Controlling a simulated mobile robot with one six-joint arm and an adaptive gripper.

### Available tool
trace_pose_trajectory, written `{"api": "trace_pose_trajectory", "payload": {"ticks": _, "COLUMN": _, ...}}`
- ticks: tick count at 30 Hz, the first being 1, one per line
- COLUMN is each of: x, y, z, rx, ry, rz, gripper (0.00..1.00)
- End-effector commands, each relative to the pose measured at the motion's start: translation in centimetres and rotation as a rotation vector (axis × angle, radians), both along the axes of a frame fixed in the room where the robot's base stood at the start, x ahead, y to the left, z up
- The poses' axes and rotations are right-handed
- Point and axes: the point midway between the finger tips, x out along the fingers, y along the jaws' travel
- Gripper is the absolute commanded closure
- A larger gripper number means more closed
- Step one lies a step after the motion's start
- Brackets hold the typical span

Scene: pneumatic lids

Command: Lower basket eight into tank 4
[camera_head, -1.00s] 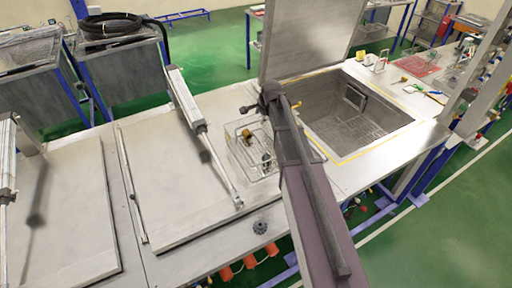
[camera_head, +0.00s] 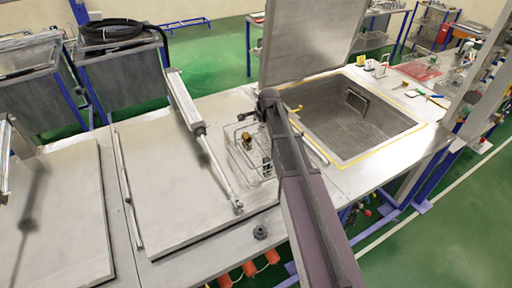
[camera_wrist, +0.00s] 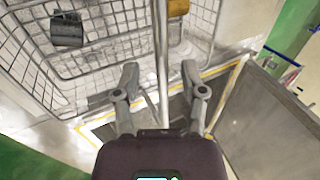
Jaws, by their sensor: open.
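A wire basket (camera_head: 237,163) stands on the bench top between a closed lid and the open tank, left of my gripper. It holds a brass-coloured part and a dark part, also seen in the wrist view, where the basket's wire wall (camera_wrist: 105,55) fills the upper left. My gripper (camera_wrist: 158,82) is open. A thin upright bar (camera_wrist: 161,45) shows between its fingers; I cannot tell whether they touch it. In the head view my arm hides part of the basket and most of the gripper. The open tank (camera_head: 385,141) lies to the right; its number is not readable.
The open tank's lid (camera_head: 312,42) stands raised behind it. A closed lid (camera_head: 165,185) with a cylinder (camera_head: 184,101) lies left of the basket. A black knob (camera_head: 260,232) sits at the front edge. Tools and a red mat (camera_head: 418,70) lie at the far right.

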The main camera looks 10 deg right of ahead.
Motion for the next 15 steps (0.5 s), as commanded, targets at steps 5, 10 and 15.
{"api": "trace_pose_trajectory", "payload": {"ticks": 5, "x": -0.01, "y": -0.01, "z": 0.00, "rx": 0.000, "ry": 0.000, "rz": 0.000, "gripper": 0.81}}
{"api": "trace_pose_trajectory", "payload": {"ticks": 10, "x": -0.04, "y": -0.02, "z": -0.01, "rx": 0.000, "ry": 0.001, "rz": 0.000, "gripper": 1.00}}
{"api": "trace_pose_trajectory", "payload": {"ticks": 15, "x": -0.04, "y": -0.02, "z": 0.05, "rx": 0.000, "ry": 0.000, "rz": 0.000, "gripper": 1.00}}
